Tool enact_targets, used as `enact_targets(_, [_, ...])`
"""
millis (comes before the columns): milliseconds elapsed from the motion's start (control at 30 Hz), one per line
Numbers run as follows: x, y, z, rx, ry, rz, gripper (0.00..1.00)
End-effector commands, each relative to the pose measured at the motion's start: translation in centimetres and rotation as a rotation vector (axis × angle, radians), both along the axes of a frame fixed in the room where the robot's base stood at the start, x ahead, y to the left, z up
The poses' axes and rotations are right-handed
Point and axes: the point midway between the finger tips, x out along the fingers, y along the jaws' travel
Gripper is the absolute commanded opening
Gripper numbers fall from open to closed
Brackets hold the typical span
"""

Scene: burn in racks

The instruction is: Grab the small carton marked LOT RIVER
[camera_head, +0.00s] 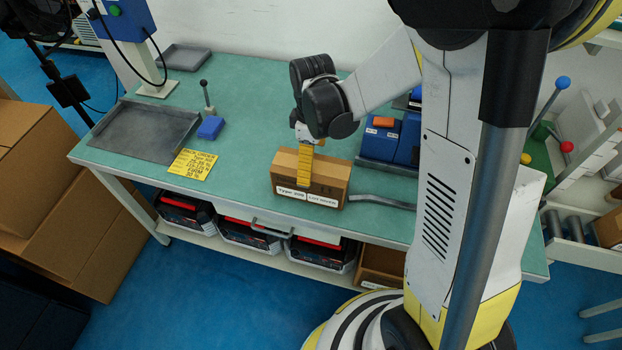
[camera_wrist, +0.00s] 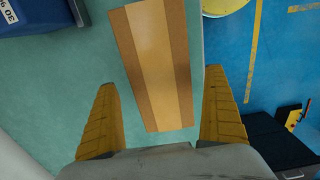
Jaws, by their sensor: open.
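A small brown cardboard carton (camera_head: 330,170) stands on the green workbench near its front edge. Its front bears a white label that seems to read "Type 20" with more characters, and a second label too small to read surely. My gripper (camera_head: 304,182) points down at the carton, its yellow fingers overlapping the carton's top and front in the head view. In the wrist view my gripper (camera_wrist: 160,82) is open, with one finger on each side of the carton (camera_wrist: 152,55) and visible gaps to both. Nothing is held.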

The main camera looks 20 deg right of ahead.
Motion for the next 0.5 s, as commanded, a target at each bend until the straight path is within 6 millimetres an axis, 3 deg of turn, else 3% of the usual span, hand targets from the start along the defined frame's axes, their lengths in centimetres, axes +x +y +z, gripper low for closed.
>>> enact_targets(267, [0.0, 0.1, -4.4, 0.0, 0.0, 0.0, 1.0])
enact_targets(500, [0.0, 0.0, -4.7, 0.0, 0.0, 0.0, 1.0])
